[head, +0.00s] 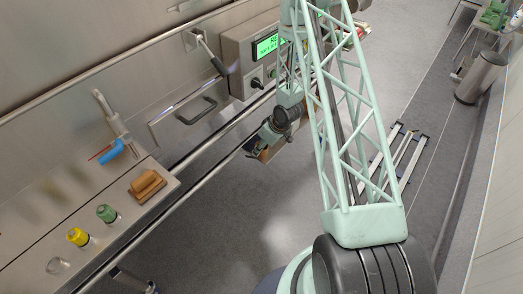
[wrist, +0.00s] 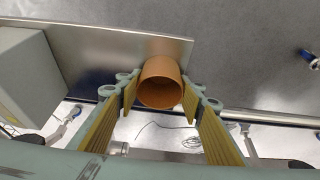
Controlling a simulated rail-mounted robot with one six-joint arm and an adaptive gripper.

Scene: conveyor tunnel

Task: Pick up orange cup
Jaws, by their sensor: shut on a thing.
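The orange cup (wrist: 161,88) is between the fingers of my gripper (wrist: 158,100) in the wrist view. The fingers, with ribbed yellow pads, are shut on its sides, and its open mouth shows toward the camera. In the head view my gripper (head: 259,143) hangs at the end of the arm, below the grey control box and off the edge of the steel counter. An orange-brown patch shows at the gripper there, too small to tell cup from finger pads.
The steel counter (head: 35,215) at left bears a brown block on a board (head: 148,186), a green-capped jar (head: 106,213), a yellow-capped jar (head: 77,237), a clear glass (head: 58,266) and a blue item (head: 111,151). A control box (head: 252,57) and rail stand near the arm.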

